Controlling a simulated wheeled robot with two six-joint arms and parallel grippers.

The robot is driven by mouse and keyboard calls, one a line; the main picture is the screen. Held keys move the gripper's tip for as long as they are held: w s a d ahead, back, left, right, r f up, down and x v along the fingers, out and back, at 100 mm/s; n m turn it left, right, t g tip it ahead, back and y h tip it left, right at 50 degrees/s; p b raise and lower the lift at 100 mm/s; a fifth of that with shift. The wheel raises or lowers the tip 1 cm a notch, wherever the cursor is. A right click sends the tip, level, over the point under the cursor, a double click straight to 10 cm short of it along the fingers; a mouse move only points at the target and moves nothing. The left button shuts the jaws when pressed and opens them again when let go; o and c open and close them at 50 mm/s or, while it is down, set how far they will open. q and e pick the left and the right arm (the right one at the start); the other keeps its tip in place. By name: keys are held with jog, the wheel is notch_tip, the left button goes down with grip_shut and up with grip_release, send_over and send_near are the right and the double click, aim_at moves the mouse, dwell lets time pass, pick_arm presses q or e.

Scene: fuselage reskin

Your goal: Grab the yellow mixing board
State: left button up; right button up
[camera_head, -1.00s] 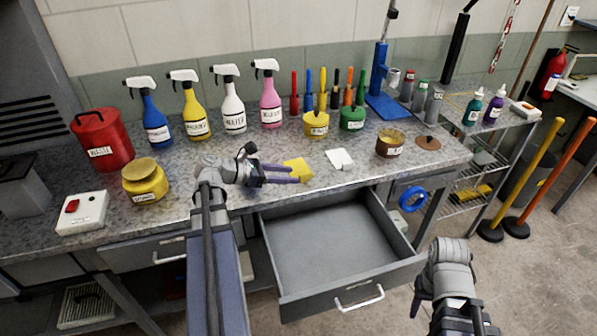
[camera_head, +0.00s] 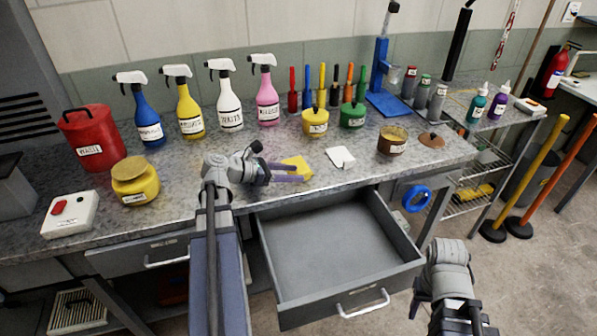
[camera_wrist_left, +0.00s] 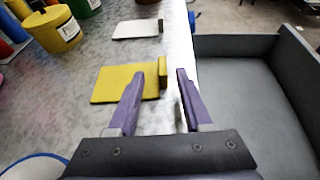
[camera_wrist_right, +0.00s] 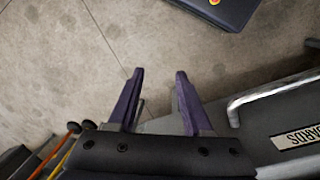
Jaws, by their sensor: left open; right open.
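The yellow mixing board (camera_head: 299,166) lies flat on the grey bench top near the front edge, behind the open drawer. It also shows in the left wrist view (camera_wrist_left: 112,84), with a raised lip at its right end. My left gripper (camera_head: 303,173) is open at the board. In the left wrist view its purple fingers (camera_wrist_left: 172,72) are apart, one overlapping the board's lip end and the other to the right over the bench edge; whether they touch it I cannot tell. My right gripper (camera_wrist_right: 158,75) is open and empty over the floor.
A white board (camera_head: 341,157) lies right of the yellow one. The open, empty drawer (camera_head: 335,245) juts out below the bench. Spray bottles, yellow (camera_head: 316,122) and green (camera_head: 352,115) pots and a brown jar (camera_head: 391,141) stand behind and beside.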

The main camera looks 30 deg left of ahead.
aim_at(307, 171)
pick_arm(q)
jog(key=x, duration=0.3)
jog(key=b+x, duration=0.1)
jog(key=x, duration=0.1)
jog(key=shift+d+r, duration=0.25)
jog(key=shift+r, duration=0.1)
jog(key=shift+s, duration=0.1)
grip_shut()
